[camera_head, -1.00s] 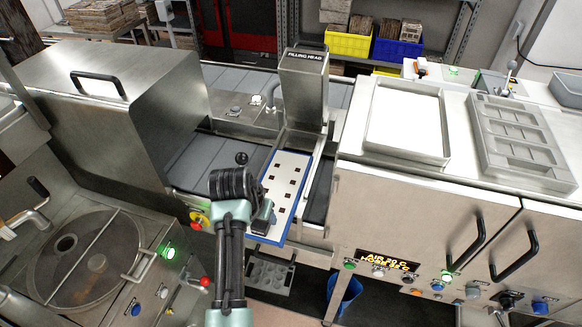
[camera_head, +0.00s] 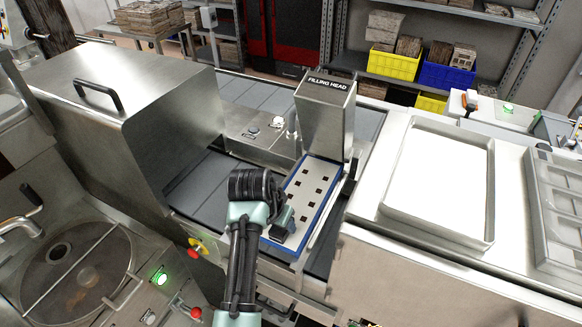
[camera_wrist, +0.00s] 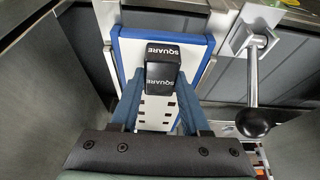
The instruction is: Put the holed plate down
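The holed plate (camera_head: 309,196) is white with a blue rim and dark square holes. It lies in front of the filling head (camera_head: 326,118), its far end close to the head's base. In the wrist view its rim (camera_wrist: 204,50) shows around a black handle block (camera_wrist: 160,73) marked SQUARE. My gripper (camera_wrist: 159,80) has its blue fingers on both sides of this block and looks shut on it. In the head view my gripper (camera_head: 284,225) is at the plate's near end. Whether the plate's underside touches the support is hidden.
A lever with a black ball knob (camera_wrist: 252,122) stands close right of the plate in the wrist view. A steel hood (camera_head: 125,95) is left, a white-filled tray (camera_head: 487,240) right. Grey belt slats (camera_head: 208,188) lie beside the plate.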

